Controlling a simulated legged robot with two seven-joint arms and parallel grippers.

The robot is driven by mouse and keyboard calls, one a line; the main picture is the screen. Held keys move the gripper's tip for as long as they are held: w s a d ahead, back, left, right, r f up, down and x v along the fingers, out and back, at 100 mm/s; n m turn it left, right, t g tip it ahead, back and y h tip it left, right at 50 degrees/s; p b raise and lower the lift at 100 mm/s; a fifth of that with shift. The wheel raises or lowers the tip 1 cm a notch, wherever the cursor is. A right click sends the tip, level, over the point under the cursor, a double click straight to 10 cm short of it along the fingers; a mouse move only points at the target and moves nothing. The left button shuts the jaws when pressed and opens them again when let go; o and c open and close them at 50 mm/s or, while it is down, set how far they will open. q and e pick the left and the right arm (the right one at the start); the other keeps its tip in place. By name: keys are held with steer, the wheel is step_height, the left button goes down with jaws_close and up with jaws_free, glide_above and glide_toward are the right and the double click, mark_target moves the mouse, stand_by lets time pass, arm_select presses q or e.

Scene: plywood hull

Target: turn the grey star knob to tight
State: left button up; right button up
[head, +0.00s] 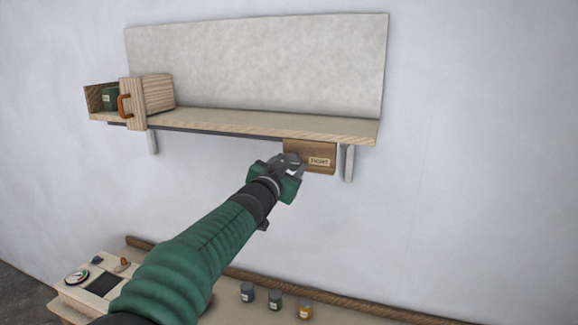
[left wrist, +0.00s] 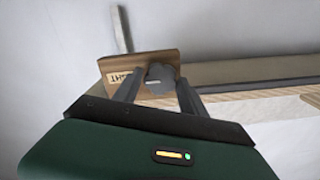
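A brown wooden block (head: 322,157) with a TIGHT label (head: 319,161) hangs under the right part of the wall shelf. The grey star knob (left wrist: 160,77) sits on the block's face beside the label in the left wrist view, where the label (left wrist: 121,78) is upside down. My left gripper (head: 293,168) is at the block, left of the label in the head view. Its two fingers are spread, one on each side of the knob, with what look like narrow gaps. The gripper largely hides the knob in the head view. My right gripper is not in view.
The wooden shelf (head: 240,122) runs just above the gripper, with a bracket (head: 347,163) right of the block. A box with an orange handle (head: 125,106) stands at its left end. Several small jars (head: 276,304) and a gauge box (head: 88,279) are below.

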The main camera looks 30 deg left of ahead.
arm_select(q)
steer(key=shift+s, duration=0.2)
steer(key=p+v, duration=0.7)
steer(key=v, duration=0.9)
steer(key=shift+p, duration=0.3)
steer(key=shift+s, duration=0.2)
